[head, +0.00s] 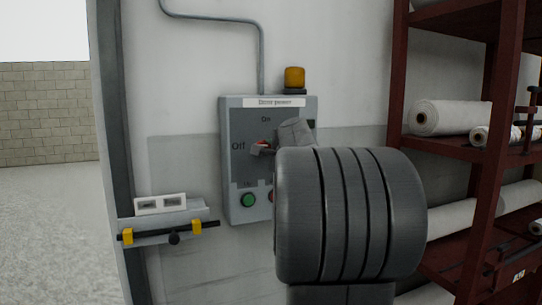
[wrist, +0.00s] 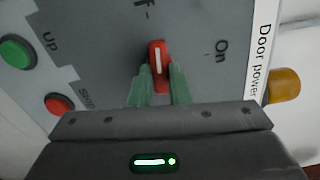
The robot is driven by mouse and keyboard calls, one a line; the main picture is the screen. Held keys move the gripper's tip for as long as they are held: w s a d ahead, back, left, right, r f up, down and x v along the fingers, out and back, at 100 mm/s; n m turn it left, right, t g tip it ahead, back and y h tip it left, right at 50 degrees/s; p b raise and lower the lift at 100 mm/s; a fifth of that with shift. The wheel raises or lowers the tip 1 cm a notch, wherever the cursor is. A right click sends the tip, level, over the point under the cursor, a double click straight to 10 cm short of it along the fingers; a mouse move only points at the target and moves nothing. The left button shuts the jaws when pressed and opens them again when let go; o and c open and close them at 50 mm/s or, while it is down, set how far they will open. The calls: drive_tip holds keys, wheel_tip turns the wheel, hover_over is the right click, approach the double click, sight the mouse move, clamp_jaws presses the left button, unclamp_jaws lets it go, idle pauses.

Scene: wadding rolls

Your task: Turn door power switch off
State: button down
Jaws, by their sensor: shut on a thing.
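A grey control box (head: 240,165) labelled "Door power" is on the wall in the head view. Its red switch knob (wrist: 157,52) has a white line, which points up in the wrist view, towards the partly cut-off "Off" label. The "On" label (wrist: 221,51) is to the right there. In the head view, "Off" (head: 238,147) is left of the knob and "On" (head: 266,119) above it. My gripper (wrist: 161,73) is shut on the knob, with one greenish finger on each side. In the head view my arm hides the box's lower right.
A green button (wrist: 16,52) and a red button (wrist: 58,104) are on the same box. An amber lamp (head: 294,77) stands on top. A small ledge with a black bar (head: 160,236) is at lower left. A dark red rack (head: 488,150) with white rolls is at right.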

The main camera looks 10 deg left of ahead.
drive_tip(key=shift+f+n+b, duration=0.1)
drive_tip(key=shift+n+b, duration=0.35)
drive_tip(key=shift+n, duration=0.25)
drive_tip(key=c, duration=1.4)
unclamp_jaws()
drive_tip(key=shift+o, duration=0.2)
drive_tip(key=shift+s, duration=0.1)
drive_tip(key=b+v, duration=0.2)
drive_tip(key=v, duration=1.1)
drive_tip(key=shift+s+d, duration=0.25)
